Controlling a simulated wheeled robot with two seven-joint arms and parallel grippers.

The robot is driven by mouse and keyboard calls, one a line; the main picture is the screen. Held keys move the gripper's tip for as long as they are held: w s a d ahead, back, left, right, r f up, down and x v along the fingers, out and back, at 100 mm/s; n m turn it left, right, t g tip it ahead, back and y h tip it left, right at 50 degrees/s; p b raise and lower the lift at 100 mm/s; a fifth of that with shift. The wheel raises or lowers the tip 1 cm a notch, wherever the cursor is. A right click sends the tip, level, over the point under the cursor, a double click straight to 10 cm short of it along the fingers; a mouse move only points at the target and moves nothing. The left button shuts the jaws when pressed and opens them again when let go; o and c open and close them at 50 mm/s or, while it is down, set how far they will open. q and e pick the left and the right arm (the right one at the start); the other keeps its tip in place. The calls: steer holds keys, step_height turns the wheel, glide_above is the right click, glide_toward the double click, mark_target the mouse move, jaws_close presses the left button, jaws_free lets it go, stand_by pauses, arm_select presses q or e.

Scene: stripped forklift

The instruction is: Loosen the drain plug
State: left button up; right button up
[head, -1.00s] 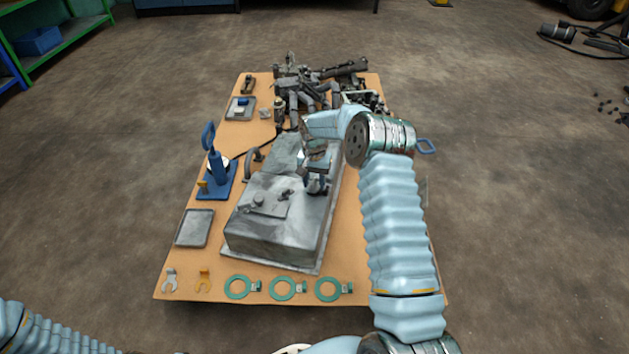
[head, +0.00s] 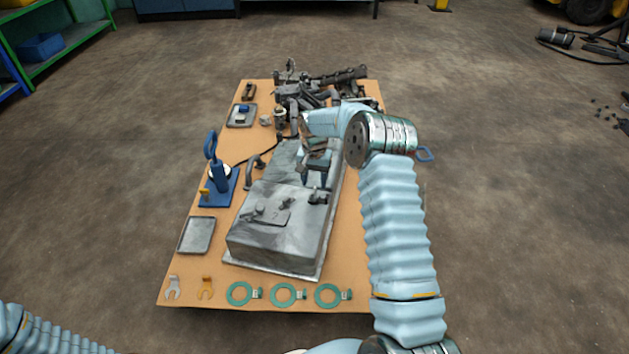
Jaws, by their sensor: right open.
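A grey metal tank (head: 275,240) lies on the table with its flat top up. A small dark fitting (head: 318,198) stands on its top near the right edge; it looks like the drain plug, but it is too small to be sure. My right gripper (head: 314,183) points down just behind and above this fitting, open, its two dark fingers apart. It appears clear of the fitting and holds nothing that I can see. A raised plate with a small knob (head: 262,213) sits on the tank top to the left. My left gripper is out of view.
Left of the tank are a blue hand pump (head: 220,178), an empty grey tray (head: 197,236) and a curved pipe (head: 251,173). Dark machine parts (head: 310,92) crowd the back.

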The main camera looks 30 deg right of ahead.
mark_target(314, 189)
steer(key=o, duration=0.6)
steer(key=shift+c, duration=0.2)
step_height(314, 189, up, 14)
steer(key=p, duration=0.2)
steer(key=shift+f, duration=0.15)
